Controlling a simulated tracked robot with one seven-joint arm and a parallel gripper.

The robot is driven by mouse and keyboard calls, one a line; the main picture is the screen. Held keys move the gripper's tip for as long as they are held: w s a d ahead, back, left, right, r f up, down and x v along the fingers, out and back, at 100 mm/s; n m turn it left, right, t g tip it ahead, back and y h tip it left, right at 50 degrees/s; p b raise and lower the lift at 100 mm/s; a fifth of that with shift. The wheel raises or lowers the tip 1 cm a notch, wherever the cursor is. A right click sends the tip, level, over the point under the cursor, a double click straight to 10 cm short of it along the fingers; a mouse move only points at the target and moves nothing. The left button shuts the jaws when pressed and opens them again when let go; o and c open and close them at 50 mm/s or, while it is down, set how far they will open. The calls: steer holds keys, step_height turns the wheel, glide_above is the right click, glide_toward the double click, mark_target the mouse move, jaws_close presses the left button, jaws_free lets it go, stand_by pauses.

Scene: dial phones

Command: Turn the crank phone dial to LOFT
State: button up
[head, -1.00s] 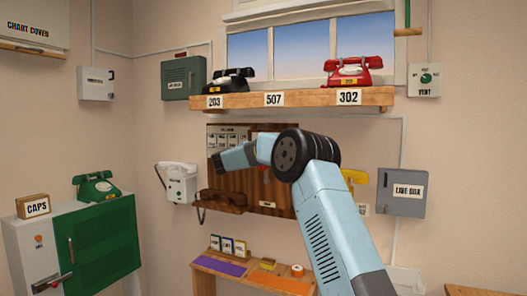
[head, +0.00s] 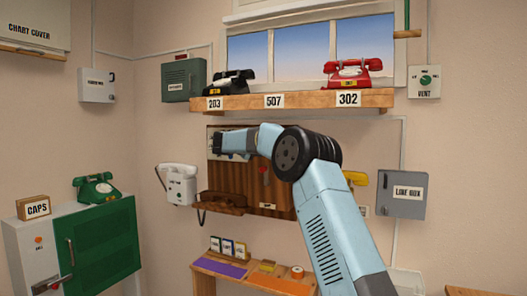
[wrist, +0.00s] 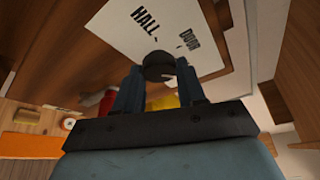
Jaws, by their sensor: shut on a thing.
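A brown wooden wall panel (head: 285,188), seemingly the crank phone, hangs below the window shelf, with a brown handset (head: 222,199) at its lower left. My gripper (head: 218,143) is at the panel's upper left and hides most of the dial plate there. In the wrist view, my gripper (wrist: 160,84) is shut on a dark round knob (wrist: 158,66) in front of a white dial plate (wrist: 205,25). HALL and DOOR can be read on the plate. No LOFT label is readable, and where the pointer stands cannot be told.
A shelf (head: 320,99) above the panel holds a black phone (head: 229,83) and a red phone (head: 352,74). A white wall phone (head: 178,184) hangs to the left, a grey line box (head: 402,194) to the right. A small bench (head: 205,264) stands below.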

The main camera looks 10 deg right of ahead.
steer(key=shift+f+m+y, duration=0.3)
steer(key=shift+m+y, duration=0.1)
steer(key=shift+m, duration=0.2)
stand_by(0.3)
steer(key=o, duration=0.9)
steer(key=shift+o, duration=0.8)
steer(key=shift+r, duration=0.2)
steer(key=v, duration=1.3)
steer(key=shift+s+a, duration=0.2)
steer(key=shift+a, duration=0.05)
